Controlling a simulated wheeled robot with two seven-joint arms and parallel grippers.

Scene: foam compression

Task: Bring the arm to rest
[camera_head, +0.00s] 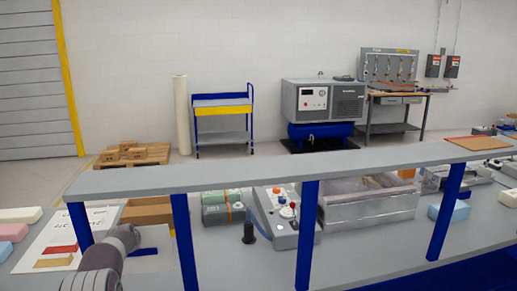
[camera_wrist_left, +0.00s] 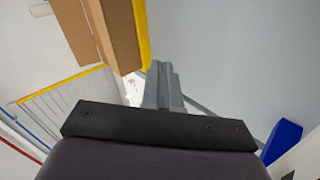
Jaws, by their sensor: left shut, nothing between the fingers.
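My left arm (camera_head: 108,260) comes in at the lower left of the head view, over the left part of the workbench. Its gripper cannot be made out there. In the left wrist view my left gripper (camera_wrist_left: 162,85) shows as grey fingers beyond a dark bar, closed together with nothing between them. My right arm and gripper are not in view.
The grey shelf (camera_head: 280,172) on blue posts runs across the workbench. A control box (camera_head: 280,218) with knobs stands beside a grey metal tray (camera_head: 370,210). Foam blocks, including a pink one (camera_head: 12,232) and a light blue one (camera_head: 449,210), lie towards the sides.

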